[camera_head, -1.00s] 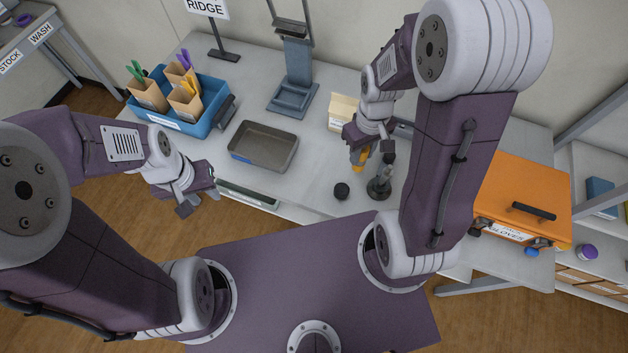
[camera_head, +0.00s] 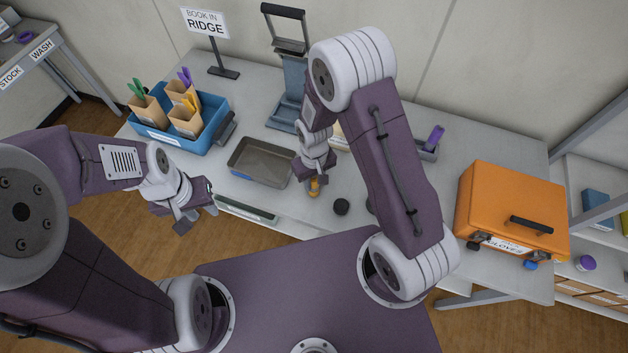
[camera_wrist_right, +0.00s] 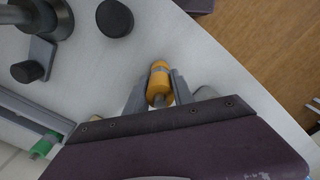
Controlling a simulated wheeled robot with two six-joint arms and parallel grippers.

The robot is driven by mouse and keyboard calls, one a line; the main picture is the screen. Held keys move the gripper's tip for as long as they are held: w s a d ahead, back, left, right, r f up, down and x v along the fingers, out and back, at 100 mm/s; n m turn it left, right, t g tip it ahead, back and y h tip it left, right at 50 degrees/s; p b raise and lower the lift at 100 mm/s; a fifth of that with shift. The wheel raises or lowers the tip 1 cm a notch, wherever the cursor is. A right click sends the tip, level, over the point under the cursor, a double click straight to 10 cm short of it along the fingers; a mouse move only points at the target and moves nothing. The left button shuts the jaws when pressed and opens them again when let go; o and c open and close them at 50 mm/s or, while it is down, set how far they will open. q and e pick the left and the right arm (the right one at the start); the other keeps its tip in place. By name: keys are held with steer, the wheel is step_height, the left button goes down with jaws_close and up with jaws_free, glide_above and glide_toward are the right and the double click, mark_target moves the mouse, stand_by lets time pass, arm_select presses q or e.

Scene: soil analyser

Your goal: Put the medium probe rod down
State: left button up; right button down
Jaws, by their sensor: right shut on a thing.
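My right gripper (camera_head: 314,180) is shut on an orange, cylindrical-ended piece, which I take to be the medium probe rod (camera_head: 314,189). It is above the table's front part, just right of the grey tray (camera_head: 238,166). In the right wrist view the orange end with a grey band (camera_wrist_right: 159,72) sits between the two grey fingers of the right gripper (camera_wrist_right: 158,88). The rest of the rod is hidden, and I cannot tell whether it touches the table. My left gripper (camera_head: 197,217) looks open and empty, off the table's front left edge.
A black round puck (camera_head: 341,207) lies right of the held rod; it also shows in the right wrist view (camera_wrist_right: 115,18). A blue bin (camera_head: 210,103) with pots stands back left. An orange case (camera_head: 500,205) stands at the right. A grey upright press (camera_head: 290,80) stands behind.

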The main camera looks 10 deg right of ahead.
steer(key=shift+f, duration=0.25)
steer(key=c, duration=1.1)
jaws_free()
step_height(320, 180, up, 12)
steer(key=shift+r, duration=0.15)
steer(key=shift+s+d+r, duration=0.1)
steer(key=shift+d, duration=0.1)
steer(key=s+d+m, duration=0.1)
steer(key=s+d, duration=0.1)
steer(key=s+d+r+m, duration=0.1)
steer(key=s+d, duration=0.1)
steer(key=s, duration=0.1)
steer(key=s+d+r+m+t, duration=0.1)
steer(key=s+d, duration=0.2)
